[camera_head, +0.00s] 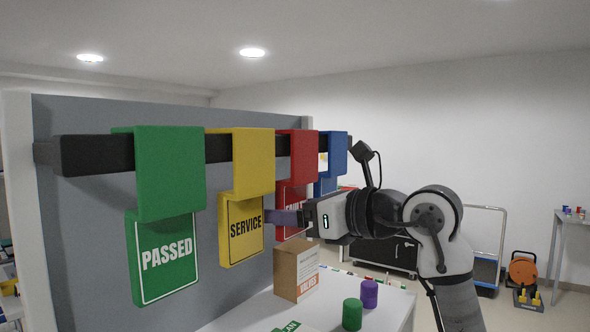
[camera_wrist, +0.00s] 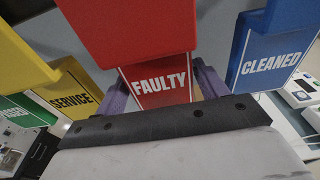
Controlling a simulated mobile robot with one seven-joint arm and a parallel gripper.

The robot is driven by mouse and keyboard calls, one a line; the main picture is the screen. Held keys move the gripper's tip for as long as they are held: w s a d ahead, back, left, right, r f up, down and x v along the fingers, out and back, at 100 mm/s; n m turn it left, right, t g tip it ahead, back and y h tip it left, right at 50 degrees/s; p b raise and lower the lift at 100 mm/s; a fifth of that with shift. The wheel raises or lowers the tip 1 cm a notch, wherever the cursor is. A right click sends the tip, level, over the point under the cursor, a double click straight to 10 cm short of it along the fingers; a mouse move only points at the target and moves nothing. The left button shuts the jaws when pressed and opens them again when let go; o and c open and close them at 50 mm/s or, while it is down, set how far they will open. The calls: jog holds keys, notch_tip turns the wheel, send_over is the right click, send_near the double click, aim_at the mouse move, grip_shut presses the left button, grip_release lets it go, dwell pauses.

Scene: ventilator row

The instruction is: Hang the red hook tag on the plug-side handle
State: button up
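The red hook tag (camera_head: 296,160) hangs over the dark rail (camera_head: 92,155), between the yellow and blue tags. In the wrist view its red body (camera_wrist: 125,30) fills the top middle, with the lower plate reading FAULTY (camera_wrist: 160,88). My gripper (camera_wrist: 162,90) has its purple fingers spread, one on each side of this lower plate. A narrow gap shows on the right; contact on the left cannot be told. I cannot make out the plug-side handle in either view.
A green PASSED tag (camera_head: 167,258), yellow SERVICE tag (camera_head: 241,230) and blue CLEANED tag (camera_wrist: 275,52) hang close on the same rail. Below stand a cardboard box (camera_head: 296,270) and green (camera_head: 352,314) and purple (camera_head: 369,293) cylinders on a white table (camera_head: 390,318). A grey panel backs the rail.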

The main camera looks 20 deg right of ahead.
jog(key=c, duration=0.6)
jog(key=shift+r, duration=0.1)
jog(key=shift+c, duration=0.2)
jog(key=shift+r, duration=0.1)
jog(key=shift+r+p, duration=0.8)
jog(key=shift+r, duration=0.1)
jog(key=shift+s, duration=0.1)
jog(key=f+v, duration=0.1)
jog(key=v, duration=0.8)
jog(key=shift+b, duration=0.3)
jog(key=shift+f, duration=0.1)
